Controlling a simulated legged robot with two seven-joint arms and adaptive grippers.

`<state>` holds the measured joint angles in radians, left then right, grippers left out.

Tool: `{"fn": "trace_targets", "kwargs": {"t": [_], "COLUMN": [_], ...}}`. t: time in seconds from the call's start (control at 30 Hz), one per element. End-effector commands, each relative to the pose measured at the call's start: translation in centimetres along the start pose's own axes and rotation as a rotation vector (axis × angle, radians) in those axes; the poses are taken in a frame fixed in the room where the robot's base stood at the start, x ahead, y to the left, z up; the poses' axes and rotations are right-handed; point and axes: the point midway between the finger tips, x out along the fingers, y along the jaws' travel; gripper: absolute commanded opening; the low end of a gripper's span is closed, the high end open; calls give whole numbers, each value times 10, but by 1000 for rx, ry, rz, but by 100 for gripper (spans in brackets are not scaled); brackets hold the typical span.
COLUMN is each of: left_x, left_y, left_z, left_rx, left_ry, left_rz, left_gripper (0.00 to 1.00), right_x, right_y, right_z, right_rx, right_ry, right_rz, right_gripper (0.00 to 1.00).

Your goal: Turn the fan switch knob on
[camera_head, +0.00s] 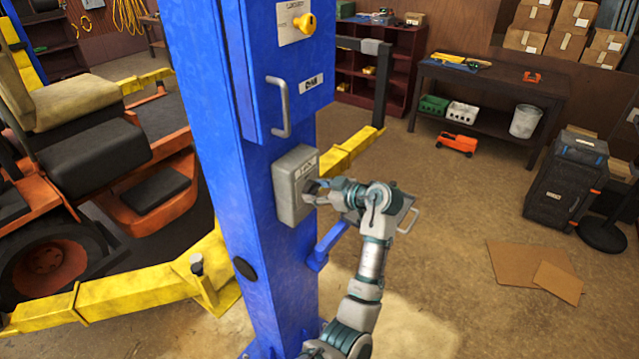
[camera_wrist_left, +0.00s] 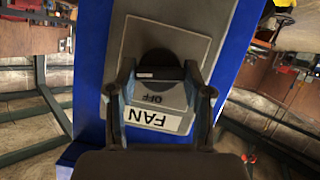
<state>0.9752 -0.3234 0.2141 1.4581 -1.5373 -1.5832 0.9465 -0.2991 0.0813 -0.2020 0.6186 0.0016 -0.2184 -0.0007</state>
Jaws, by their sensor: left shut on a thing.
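The grey fan switch box (camera_head: 292,200) is mounted on the blue lift post (camera_head: 230,150), with a FAN label near its top. My left gripper (camera_head: 316,188) is at the front of the box and hides the knob in the head view. In the left wrist view, the black knob (camera_wrist_left: 160,60) sits between the two fingers of my left gripper (camera_wrist_left: 160,75), which is shut on it. The FAN label (camera_wrist_left: 152,119) and the word OFF appear upside down there. My right gripper is not in view.
A handle (camera_head: 280,107) and a yellow knob (camera_head: 305,23) are above the switch box on the post. Yellow lift arms (camera_head: 130,297) extend beside the post. An orange mower (camera_head: 130,150) stands at left. The floor at right has flat cardboard (camera_head: 515,266).

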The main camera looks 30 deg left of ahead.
Motion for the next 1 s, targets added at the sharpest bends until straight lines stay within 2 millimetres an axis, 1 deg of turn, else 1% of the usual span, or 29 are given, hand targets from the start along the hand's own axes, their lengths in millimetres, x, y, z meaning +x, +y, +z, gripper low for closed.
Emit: {"fn": "trace_targets", "kwargs": {"t": [0.03,0.3,0.53,0.97,1.0], "left_x": [-1,-1,-2,-2,-3], "left_y": [2,4,4,4,5], "left_z": [-9,-7,-5,-4,-4], "left_rx": [26,153,201,210,210], "left_ry": [11,12,13,13,13], "left_rz": [-8,-60,-79,-81,-81], "left_gripper": [16,16,16,16,53], "right_x": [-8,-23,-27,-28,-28], "right_y": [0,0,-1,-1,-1], "right_z": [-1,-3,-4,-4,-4], "right_rx": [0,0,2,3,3], "right_ry": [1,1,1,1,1], "right_rz": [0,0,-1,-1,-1], "right_gripper": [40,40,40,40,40]}}
